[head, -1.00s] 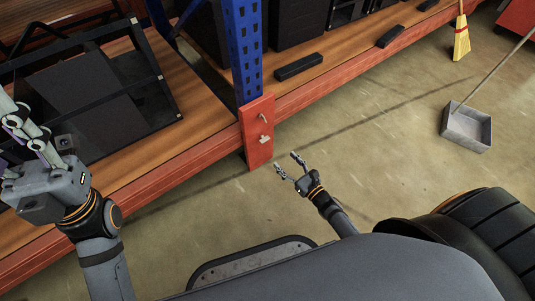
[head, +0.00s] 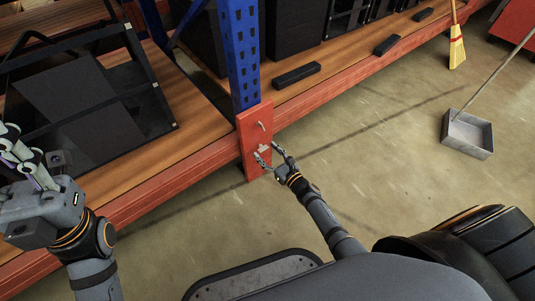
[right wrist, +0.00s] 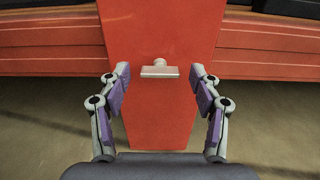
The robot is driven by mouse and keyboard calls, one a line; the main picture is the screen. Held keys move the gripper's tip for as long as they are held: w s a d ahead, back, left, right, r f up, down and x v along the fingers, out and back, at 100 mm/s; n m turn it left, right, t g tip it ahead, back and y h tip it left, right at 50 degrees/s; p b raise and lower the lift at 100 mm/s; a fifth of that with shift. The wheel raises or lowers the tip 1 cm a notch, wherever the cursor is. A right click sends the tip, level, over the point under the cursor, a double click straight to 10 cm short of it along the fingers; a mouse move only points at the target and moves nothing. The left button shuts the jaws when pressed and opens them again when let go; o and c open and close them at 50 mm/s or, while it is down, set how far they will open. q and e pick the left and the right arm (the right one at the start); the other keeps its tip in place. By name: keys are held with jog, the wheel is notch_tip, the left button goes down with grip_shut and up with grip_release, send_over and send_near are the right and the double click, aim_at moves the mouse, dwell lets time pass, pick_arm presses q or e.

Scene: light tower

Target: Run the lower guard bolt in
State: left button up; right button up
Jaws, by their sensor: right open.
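The red guard plate (head: 249,117) stands at the foot of the blue rack post. It carries an upper bolt (head: 262,126) and the lower guard bolt (head: 264,148), a pale metal piece with a crosswise bar. In the right wrist view the lower guard bolt (right wrist: 160,70) sits centred between my fingers, its bar level, with a gap on both sides. My right gripper (head: 268,153) is open and empty in front of the plate, its fingertips around the bolt's sides. My left gripper (head: 22,160) is at the left edge, away from the plate; its fingertips are unclear.
The blue post (head: 239,55) and the red shelf beam (head: 165,185) stand around the plate. A black framed box (head: 150,85) is on the left shelf, a black bar (head: 297,76) on the right one. A dustpan (head: 468,135) and broom (head: 457,48) stand right. The floor between is clear.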

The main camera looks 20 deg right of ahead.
jog(key=c, duration=1.2)
jog(key=shift+o, duration=0.2)
